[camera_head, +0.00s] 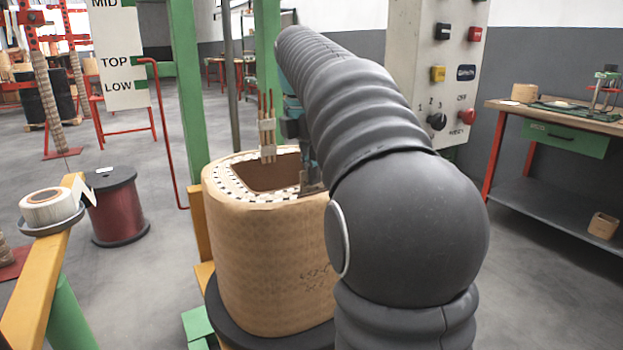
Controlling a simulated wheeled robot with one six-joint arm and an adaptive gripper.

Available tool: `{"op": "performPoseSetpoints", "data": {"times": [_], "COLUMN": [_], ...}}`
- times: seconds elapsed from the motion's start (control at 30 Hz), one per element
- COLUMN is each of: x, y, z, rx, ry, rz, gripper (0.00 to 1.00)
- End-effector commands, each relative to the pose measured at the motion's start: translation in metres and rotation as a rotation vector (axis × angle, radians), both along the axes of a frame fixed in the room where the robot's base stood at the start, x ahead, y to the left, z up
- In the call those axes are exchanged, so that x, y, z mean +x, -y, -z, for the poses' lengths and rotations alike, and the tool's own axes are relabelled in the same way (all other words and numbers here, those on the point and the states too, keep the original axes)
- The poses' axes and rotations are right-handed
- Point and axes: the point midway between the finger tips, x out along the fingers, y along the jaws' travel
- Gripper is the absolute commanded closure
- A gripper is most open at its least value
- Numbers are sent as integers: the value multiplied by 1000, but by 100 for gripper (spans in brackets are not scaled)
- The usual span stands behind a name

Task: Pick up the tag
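I cannot say for sure which thing is the tag. A large brown paper-wrapped coil (262,255) stands upright in the middle. Several copper leads with a pale wrapped piece (267,138) rise from its top rim. A small white label (103,170) lies on the dark red spool at the left. My arm covers the coil's right side. My gripper (312,182) is mostly hidden behind the arm, and a grey part of it shows at the coil's top opening. Its fingers and anything between them cannot be made out.
A white tape roll (48,206) sits in a dish on a yellow beam (38,290); the dark red spool (113,208) stands behind. A green post (187,80) and a control panel (437,70) rise near the coil. A workbench (560,115) stands right. The floor between is clear.

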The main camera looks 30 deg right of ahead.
Motion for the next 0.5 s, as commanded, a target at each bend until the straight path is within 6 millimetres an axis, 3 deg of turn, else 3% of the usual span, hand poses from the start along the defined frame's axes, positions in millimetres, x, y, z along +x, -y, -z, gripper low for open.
{"op": "performPoseSetpoints", "data": {"times": [0.17, 0.37, 0.5], "x": [1, 1, -4], "y": [0, 0, 25], "z": [-13, -43, -56], "rx": [-1, -1, -1], "ry": [2, 3, 1], "rz": [0, 0, 6], "gripper": [100, 100, 100]}}
